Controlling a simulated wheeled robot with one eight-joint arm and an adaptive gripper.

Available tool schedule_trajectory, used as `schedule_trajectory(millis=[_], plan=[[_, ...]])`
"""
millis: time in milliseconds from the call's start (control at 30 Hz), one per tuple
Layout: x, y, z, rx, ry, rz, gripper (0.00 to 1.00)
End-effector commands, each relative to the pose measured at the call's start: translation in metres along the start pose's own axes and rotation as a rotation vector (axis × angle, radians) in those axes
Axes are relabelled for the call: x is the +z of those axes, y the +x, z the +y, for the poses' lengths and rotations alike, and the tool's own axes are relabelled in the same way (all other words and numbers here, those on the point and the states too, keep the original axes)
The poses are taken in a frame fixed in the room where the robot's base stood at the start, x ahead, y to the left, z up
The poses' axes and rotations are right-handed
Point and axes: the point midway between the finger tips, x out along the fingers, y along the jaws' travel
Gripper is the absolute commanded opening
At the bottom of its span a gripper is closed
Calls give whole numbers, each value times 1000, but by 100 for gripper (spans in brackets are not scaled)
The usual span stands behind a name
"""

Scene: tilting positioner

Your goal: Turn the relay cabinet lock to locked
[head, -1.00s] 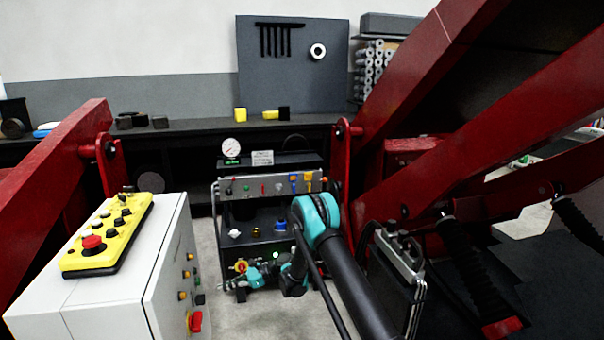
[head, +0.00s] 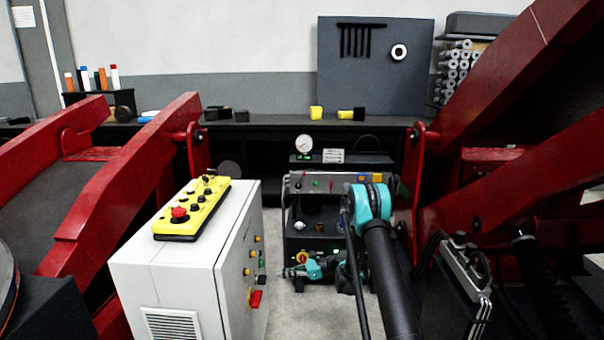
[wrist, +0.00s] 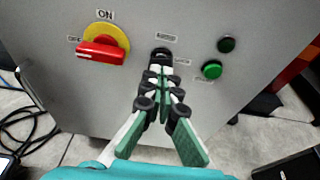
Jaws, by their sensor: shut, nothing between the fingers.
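The grey relay cabinet (head: 165,270) stands at the left in the head view. Its door face (wrist: 60,100) fills most of the wrist view. A dark round lock (wrist: 160,53) sits on it, with small labels above and to the right that I cannot read. My gripper (wrist: 160,75) is shut and empty, its fingertips just in front of the lock and partly covering it. I cannot tell whether they touch it, nor which way the lock points. In the head view my gripper (head: 286,272) is just right of the door.
Left of the lock is a red rotary handle (wrist: 101,52) on a yellow plate marked ON. A green button (wrist: 212,70) and a darker one are to the right. A yellow control box (head: 192,208) with a red button lies on the cabinet. Red lift beams flank both sides.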

Motion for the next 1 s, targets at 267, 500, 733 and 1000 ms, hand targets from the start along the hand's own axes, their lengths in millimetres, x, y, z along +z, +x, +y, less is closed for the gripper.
schedule_trajectory(millis=[267,500,733,1000], plan=[[9,34,1,4,0,0,0],[13,53,1,3,0,0,0],[14,58,0,1,0,0,0],[14,58,0,2,0,0,0]])
